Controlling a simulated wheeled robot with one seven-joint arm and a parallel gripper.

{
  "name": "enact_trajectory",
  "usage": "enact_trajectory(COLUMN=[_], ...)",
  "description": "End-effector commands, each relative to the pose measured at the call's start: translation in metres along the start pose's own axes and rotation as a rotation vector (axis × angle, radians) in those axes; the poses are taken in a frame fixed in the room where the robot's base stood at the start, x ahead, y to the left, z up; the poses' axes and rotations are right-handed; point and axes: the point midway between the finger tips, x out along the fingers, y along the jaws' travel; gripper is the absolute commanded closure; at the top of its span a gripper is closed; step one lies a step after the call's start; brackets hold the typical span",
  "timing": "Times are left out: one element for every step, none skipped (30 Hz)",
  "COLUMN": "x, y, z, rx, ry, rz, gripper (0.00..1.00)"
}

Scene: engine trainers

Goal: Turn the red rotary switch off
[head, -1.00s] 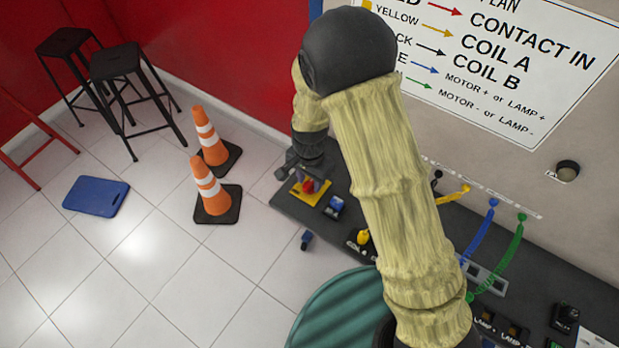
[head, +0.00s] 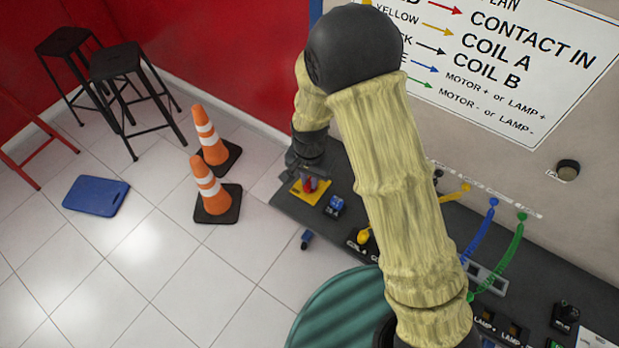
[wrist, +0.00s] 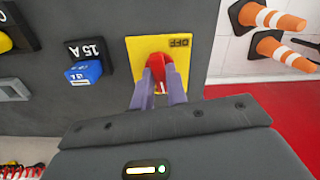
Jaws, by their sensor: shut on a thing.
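The red rotary switch (wrist: 170,72) sits on a yellow plate (wrist: 198,55) marked OFF, on the dark panel. My gripper (wrist: 162,80) has its two purple-grey fingers on either side of the red knob and is shut on it. In the head view the switch (head: 309,184) is at the left end of the panel, partly covered by my gripper (head: 314,178). The knob's exact angle is hard to tell because the fingers hide part of it.
A blue 15 A part (wrist: 84,72) sits beside the yellow plate. The dark panel (head: 352,215) carries yellow, blue and green leads to the right. Orange cones (head: 210,185), black stools (head: 125,65) and a blue board (head: 96,195) stand or lie on the floor at left.

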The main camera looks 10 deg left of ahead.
Motion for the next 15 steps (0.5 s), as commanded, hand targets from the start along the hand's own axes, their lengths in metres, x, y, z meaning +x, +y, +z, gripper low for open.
enact_trajectory(x=[-0.0007,-0.0007,-0.0006,-0.0006,-0.0006,-0.0006,-0.0006,-0.0006,-0.0006,-0.0007,-0.0007,-0.0007,-0.0008,-0.0008,-0.0009], y=[-0.0010,-0.0011,-0.0011,-0.0011,-0.0011,-0.0010,-0.0010,-0.0012,-0.0014,-0.0014,-0.0012,-0.0011,-0.0013,-0.0015,-0.0016], z=[-0.0009,-0.0009,-0.0009,-0.0009,-0.0010,-0.0012,-0.0012,-0.0011,-0.0009,-0.0010,-0.0012,-0.0014,-0.0013,-0.0011,-0.0012], rx=[-0.034,-0.057,-0.090,-0.116,-0.140,-0.176,-0.205,-0.232,-0.271,-0.300,-0.327,-0.366,-0.395,-0.423,-0.462], ry=[0.003,0.003,0.003,0.003,0.003,0.003,0.003,0.003,0.004,0.004,0.004,0.004,0.004,0.004,0.005], rz=[-0.003,-0.004,-0.004,-0.004,-0.004,-0.004,-0.004,-0.004,-0.004,-0.004,-0.004,-0.004,-0.004,-0.005,-0.004], gripper=[1.00,1.00,1.00,1.00,1.00,1.00,1.00,1.00,1.00,1.00,1.00,1.00,1.00,1.00,1.00])
